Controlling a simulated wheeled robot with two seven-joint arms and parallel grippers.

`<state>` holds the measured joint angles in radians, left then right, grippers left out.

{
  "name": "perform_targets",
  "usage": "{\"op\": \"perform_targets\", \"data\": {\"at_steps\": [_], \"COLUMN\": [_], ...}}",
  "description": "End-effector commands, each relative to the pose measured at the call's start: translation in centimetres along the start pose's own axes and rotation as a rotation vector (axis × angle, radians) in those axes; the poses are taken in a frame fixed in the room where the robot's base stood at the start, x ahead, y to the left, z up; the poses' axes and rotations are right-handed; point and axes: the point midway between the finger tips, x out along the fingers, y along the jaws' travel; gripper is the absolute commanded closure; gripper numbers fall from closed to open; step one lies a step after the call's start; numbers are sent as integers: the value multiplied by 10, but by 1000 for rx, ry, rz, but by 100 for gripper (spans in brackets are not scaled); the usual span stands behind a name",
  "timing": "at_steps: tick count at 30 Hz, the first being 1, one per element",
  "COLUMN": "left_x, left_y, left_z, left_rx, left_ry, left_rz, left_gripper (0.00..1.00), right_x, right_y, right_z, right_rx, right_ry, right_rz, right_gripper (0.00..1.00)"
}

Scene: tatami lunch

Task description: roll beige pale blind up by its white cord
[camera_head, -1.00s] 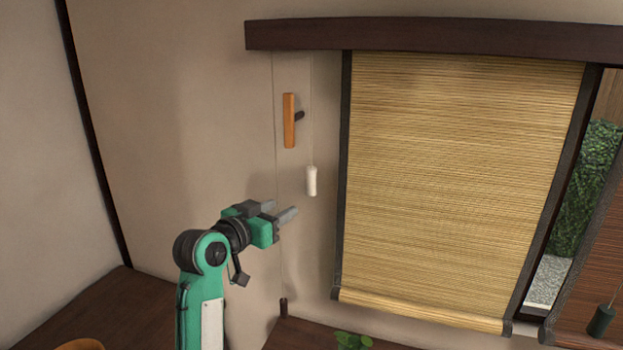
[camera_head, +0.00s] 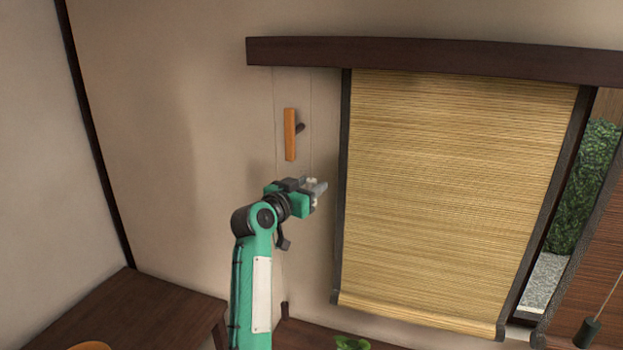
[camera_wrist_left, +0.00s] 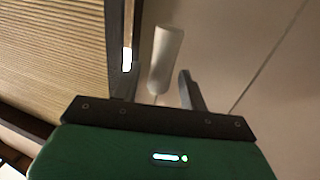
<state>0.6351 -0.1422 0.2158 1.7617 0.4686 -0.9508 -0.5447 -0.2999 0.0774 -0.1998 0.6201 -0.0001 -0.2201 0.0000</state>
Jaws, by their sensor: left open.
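The beige pale blind (camera_head: 445,190) hangs lowered over the window, with dark side borders; its slats also show in the wrist view (camera_wrist_left: 55,45). Its thin white cord (camera_head: 311,125) hangs left of it and ends in a white pull. My left gripper (camera_head: 318,189) is open around the pull, which shows between the fingers. In the wrist view, the white pull (camera_wrist_left: 165,58) stands between the two finger tips of the left gripper (camera_wrist_left: 160,88), nearer the left finger; I cannot tell whether it touches. Only the pull's top shows in the head view. My right gripper is not in view.
A dark wood rail (camera_head: 430,60) runs above the blind. A dark table (camera_head: 150,310) is at lower left.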

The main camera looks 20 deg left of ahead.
Motion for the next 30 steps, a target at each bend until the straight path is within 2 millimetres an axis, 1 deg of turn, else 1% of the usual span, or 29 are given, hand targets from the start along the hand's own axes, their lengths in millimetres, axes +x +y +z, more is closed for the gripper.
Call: {"op": "perform_targets", "data": {"at_steps": [1,4,13,14,15,17,18,20,21,26,30], "left_x": [4,9,11,11,11,11,11,11,11,11,11], "left_y": [0,0,0,0,0,0,0,0,0,0,0], "left_z": [-2,0,1,1,1,1,1,1,1,2,11], "left_rx": [-2,-1,0,0,0,0,0,0,0,0,0], "left_ry": [-1,-1,0,0,0,0,0,-1,-1,-1,-3], "left_rz": [1,0,0,0,0,0,0,0,0,0,0], "left_gripper": [56,56,56,58,66,78,86,98,100,100,100], "right_x": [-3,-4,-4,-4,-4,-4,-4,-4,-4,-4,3], "right_y": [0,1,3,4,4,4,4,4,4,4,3], "right_z": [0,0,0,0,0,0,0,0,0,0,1], "right_rx": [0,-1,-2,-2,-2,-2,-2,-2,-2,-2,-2], "right_ry": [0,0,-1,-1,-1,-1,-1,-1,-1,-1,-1], "right_rz": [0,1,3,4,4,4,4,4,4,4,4], "right_gripper": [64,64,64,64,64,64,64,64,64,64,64]}}
